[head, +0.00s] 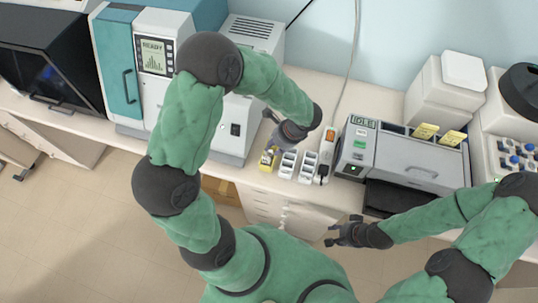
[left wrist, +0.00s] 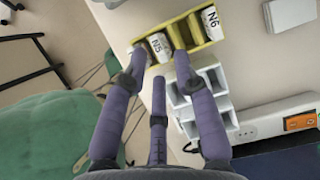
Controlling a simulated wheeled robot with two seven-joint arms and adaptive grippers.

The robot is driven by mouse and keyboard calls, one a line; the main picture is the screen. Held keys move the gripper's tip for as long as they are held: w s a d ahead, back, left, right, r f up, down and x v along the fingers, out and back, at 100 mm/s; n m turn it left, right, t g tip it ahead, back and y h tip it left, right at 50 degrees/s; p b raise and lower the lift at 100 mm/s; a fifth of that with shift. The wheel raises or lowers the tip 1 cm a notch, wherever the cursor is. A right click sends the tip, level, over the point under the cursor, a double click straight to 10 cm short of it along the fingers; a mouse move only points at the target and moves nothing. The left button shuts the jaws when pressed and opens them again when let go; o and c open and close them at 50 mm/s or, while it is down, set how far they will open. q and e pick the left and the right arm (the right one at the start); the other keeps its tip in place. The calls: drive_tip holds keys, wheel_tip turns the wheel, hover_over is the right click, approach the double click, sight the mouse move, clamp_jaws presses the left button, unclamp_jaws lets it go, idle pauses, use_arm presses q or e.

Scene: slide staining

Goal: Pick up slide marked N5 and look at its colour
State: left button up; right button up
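A yellow rack (left wrist: 205,38) stands on the counter near its front edge. It holds a white piece marked N5 (left wrist: 159,46) at its left end and one marked N6 (left wrist: 211,22) at its right end. In the head view the rack (head: 266,165) is small and partly covered by my left gripper (head: 274,146). In the left wrist view my left gripper (left wrist: 158,52) has its fingertips apart, one on either side of N5; I cannot tell whether they touch it. N5 is still in the rack. My right gripper (head: 338,234) is open and empty in front of the counter.
White racks (head: 288,164) stand just right of the yellow rack, then a power strip (head: 327,146). A grey machine reading IDLE (head: 415,158) is further right. A machine reading READY (head: 152,58) stands left, close to my left arm.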

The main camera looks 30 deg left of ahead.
sight(270, 151)
use_arm(q)
drive_tip(key=x, duration=0.4)
drive_tip(key=shift+s, duration=0.15)
drive_tip(key=shift+c, duration=0.2)
clamp_jaws()
wheel_tip(270, 151, up, 10)
drive_tip(key=shift+p, duration=0.4)
